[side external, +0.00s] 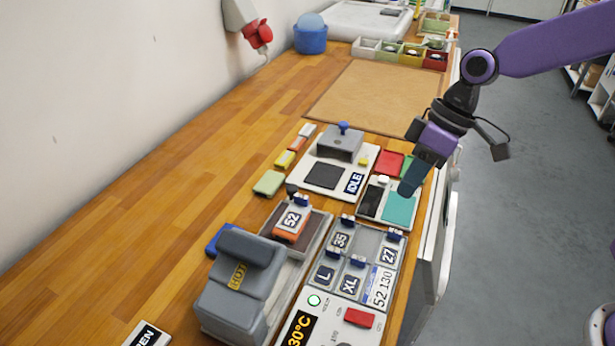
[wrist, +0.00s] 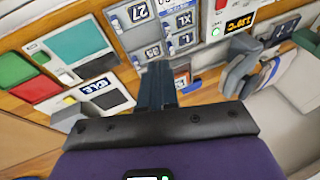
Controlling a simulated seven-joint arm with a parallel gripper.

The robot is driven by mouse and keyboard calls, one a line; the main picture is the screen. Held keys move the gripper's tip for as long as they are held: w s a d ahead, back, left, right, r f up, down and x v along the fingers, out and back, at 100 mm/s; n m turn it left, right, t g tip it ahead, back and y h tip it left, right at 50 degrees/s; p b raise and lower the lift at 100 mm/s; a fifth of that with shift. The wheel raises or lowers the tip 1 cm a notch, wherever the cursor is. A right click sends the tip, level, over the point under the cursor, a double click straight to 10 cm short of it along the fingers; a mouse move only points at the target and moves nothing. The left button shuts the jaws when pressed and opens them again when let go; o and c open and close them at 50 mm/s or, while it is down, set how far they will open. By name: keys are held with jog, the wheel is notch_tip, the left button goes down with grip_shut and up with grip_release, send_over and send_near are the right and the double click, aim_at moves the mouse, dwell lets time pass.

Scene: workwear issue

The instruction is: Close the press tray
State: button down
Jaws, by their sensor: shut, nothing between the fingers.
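The grey press (side external: 235,290) with a HOT label stands near the front, its upper part raised or tilted; I cannot tell which. The dark press tray (side external: 318,228) extends from it toward the back. A dark knob (side external: 292,189) shows at the tray's far end. My gripper (side external: 405,192) is shut and empty, above the teal pad (side external: 398,209), to the right of the tray and apart from it. In the wrist view my closed fingers (wrist: 158,72) hide part of the tray area; the press (wrist: 240,72) is at right.
A 30°C panel (side external: 338,322) is in front. An IDLE station (side external: 325,175) stands behind the tray.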

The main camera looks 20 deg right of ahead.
jog(key=w+a+f+m+t+y, duration=0.1)
jog(key=w+f+m+t+y, duration=0.15)
jog(key=w, duration=1.55)
jog(key=shift+m+h, duration=0.25)
jog(key=shift+m, duration=0.1)
jog(key=x, duration=1)
jog(key=shift+a+r, duration=0.1)
jog(key=shift+a, duration=0.15)
jog(key=shift+s+a, duration=0.15)
jog(key=shift+a, duration=0.4)
jog(key=shift+s+a, duration=0.15)
jog(key=shift+a, duration=0.45)
jog(key=shift+s+a+f, duration=0.25)
jog(key=shift+a, duration=0.45)
send_near(266, 234)
jog(key=x, duration=0.5)
jog(key=shift+f, duration=0.1)
